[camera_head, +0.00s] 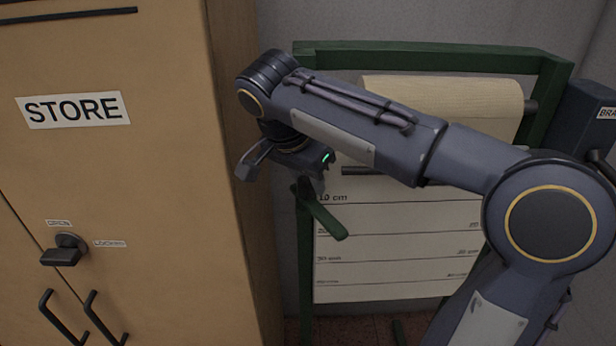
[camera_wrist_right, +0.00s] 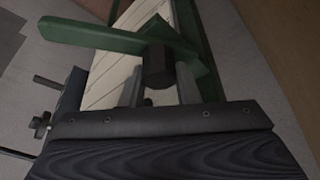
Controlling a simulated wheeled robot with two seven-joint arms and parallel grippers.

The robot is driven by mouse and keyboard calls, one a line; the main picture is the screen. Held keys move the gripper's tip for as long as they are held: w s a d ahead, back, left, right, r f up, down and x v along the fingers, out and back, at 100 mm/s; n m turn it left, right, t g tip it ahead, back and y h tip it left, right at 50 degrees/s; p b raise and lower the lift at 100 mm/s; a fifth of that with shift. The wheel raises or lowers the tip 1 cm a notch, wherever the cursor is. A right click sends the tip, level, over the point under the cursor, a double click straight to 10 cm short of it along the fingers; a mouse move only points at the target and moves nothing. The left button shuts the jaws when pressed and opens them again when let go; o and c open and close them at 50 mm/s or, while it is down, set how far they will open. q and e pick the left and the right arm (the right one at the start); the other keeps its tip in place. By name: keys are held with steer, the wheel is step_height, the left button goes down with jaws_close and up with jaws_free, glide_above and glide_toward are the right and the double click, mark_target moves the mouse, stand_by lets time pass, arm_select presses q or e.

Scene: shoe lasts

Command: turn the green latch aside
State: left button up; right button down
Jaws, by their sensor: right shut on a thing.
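The green latch (camera_head: 325,216) is a flat bar on the left post of the green stand. Its bar slants down and to the right across the edge of the paper sheet in the head view. The latch also shows in the right wrist view (camera_wrist_right: 100,38), with a dark faceted knob (camera_wrist_right: 158,65) at its pivot end. My right gripper (camera_head: 305,184) is at the latch's upper end, shut on the dark knob, with a finger on either side of it in the wrist view. The hand partly hides the knob in the head view. My left gripper is not in view.
A green stand (camera_head: 420,48) holds a paper roll (camera_head: 440,100) with a ruled sheet (camera_head: 400,245) hanging below. A tan STORE cabinet (camera_head: 110,180) with a dark turn knob (camera_head: 67,249) and two handles stands close on the left. A dark box (camera_head: 585,115) is at the right.

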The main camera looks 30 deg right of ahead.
steer(key=shift+r, duration=0.1)
steer(key=c, duration=1.1)
jaws_free()
steer(key=v, duration=0.7)
steer(key=shift+a+r, duration=0.2)
steer(key=shift+r, duration=0.1)
